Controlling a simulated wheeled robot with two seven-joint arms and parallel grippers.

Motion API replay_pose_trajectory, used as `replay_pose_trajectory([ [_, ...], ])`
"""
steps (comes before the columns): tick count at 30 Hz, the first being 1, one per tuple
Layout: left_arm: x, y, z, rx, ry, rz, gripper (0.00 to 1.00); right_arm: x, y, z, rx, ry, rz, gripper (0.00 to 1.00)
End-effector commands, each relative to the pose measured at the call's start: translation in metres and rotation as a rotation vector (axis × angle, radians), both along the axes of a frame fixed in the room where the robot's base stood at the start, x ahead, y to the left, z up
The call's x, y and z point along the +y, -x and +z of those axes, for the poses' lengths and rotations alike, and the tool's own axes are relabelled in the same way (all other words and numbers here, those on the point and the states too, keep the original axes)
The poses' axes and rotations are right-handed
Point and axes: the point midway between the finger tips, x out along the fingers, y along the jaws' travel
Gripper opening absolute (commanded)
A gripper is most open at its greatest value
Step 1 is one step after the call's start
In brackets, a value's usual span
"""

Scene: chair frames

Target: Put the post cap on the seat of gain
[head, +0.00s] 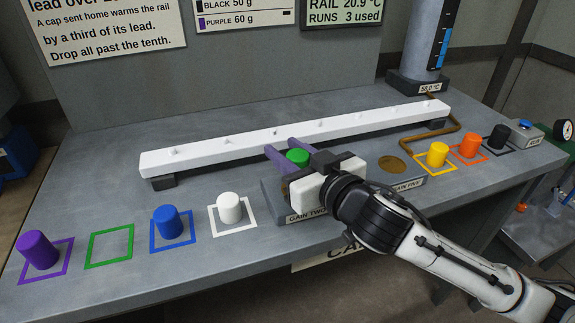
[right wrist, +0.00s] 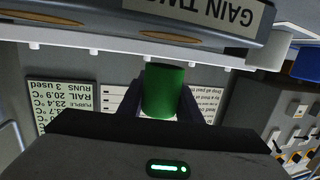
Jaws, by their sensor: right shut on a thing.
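My right gripper (head: 285,149) is shut on the green cap (head: 298,157), which also shows between the fingers in the right wrist view (right wrist: 163,90). It holds the cap upright near the rear of the grey gain block (head: 414,183), between the block and the white rail. A copper disc seat (head: 392,165) shows bare by the GAIN FIVE label. The seat by GAIN TWO is hidden behind my gripper in the head view; a bare copper disc (right wrist: 170,38) shows near that label in the right wrist view. My left gripper is not in view.
The white rail (head: 219,148) runs behind the block. Purple (head: 40,250), blue (head: 166,221) and white (head: 229,207) caps stand on the left, with an empty green outline (head: 110,247). Yellow (head: 437,155), orange (head: 469,146) and black (head: 498,137) caps stand on the right.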

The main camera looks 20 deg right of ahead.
Motion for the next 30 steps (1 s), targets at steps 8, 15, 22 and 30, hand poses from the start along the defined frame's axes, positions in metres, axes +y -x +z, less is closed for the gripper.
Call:
replay_pose_trajectory([
  [8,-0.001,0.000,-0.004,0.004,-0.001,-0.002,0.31,0.000,0.000,-0.027,0.001,0.001,0.000,0.10],
  [15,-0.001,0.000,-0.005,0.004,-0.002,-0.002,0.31,0.000,0.000,-0.028,0.001,0.000,0.000,0.10],
  [22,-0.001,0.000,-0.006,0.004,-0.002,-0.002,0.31,0.000,0.000,-0.029,0.001,0.001,0.000,0.50],
  [30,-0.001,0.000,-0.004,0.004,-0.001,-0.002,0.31,0.000,0.000,-0.026,0.000,0.002,0.000,0.50],
])
